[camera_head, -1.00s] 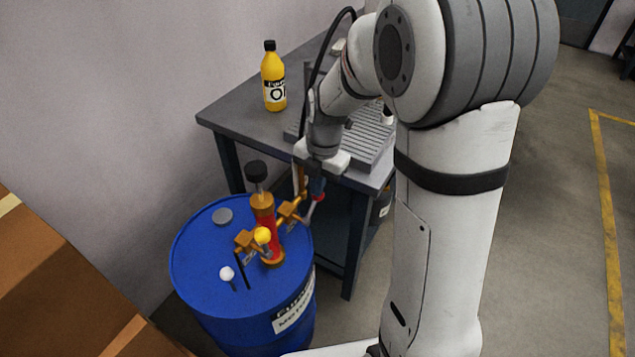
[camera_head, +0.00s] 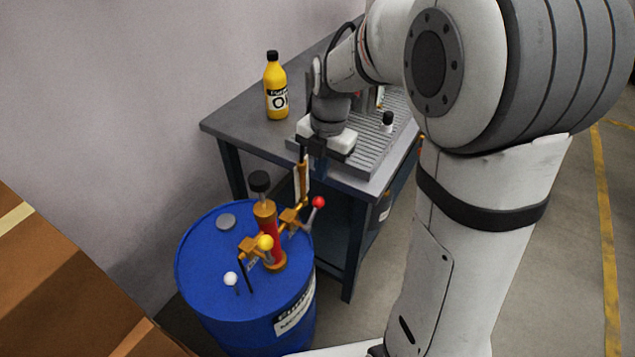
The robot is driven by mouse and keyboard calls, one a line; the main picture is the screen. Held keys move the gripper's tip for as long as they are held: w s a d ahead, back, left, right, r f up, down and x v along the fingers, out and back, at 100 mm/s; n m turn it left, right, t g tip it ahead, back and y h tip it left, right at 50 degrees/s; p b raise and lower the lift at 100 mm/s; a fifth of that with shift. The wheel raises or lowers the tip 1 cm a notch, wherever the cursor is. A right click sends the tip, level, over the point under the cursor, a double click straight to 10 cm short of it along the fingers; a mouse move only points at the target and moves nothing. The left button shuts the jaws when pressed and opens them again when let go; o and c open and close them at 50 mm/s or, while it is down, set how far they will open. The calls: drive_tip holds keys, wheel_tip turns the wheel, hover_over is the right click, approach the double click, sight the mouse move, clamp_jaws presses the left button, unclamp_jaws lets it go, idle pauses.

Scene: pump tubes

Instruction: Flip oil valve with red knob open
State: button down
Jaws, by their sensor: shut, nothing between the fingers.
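The oil valve's red knob (camera_head: 318,202) sits at the upper end of a short grey lever, which tilts up and to the right. The lever joins the brass valve body (camera_head: 290,218) on the right side of the red pump (camera_head: 269,236), on top of the blue drum (camera_head: 208,290). My gripper (camera_head: 318,168) points down above and behind the red knob, in front of the table edge. It is shut and empty, apart from the knob. Its fingertips are dark and small in this view.
A grey table (camera_head: 235,118) behind the drum holds a yellow oil bottle (camera_head: 277,92) and a ribbed tray (camera_head: 372,150). Brown boxes (camera_head: 60,290) stand at the lower left.

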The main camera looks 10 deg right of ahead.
drive_tip(key=shift+w+d+r, duration=0.1)
drive_tip(key=shift+d+r, duration=0.05)
drive_tip(key=shift+r, duration=0.5)
drive_tip(key=shift+w+d+r, duration=0.1)
drive_tip(key=shift+d+r, duration=0.1)
drive_tip(key=shift+r, duration=0.5)
drive_tip(key=shift+w+d+r, duration=0.1)
drive_tip(key=shift+d+r, duration=0.05)
drive_tip(key=shift+r, duration=0.5)
drive_tip(key=s+d+m+t, duration=0.1)
drive_tip(key=s+d+m, duration=0.1)
drive_tip(key=s+m, duration=0.6)
drive_tip(key=s+d+f+m+t+h, duration=0.1)
drive_tip(key=s+m, duration=0.8)
drive_tip(key=m, duration=1.1)
drive_tip(key=shift+s+d, duration=0.2)
drive_tip(key=shift+d, duration=0.35)
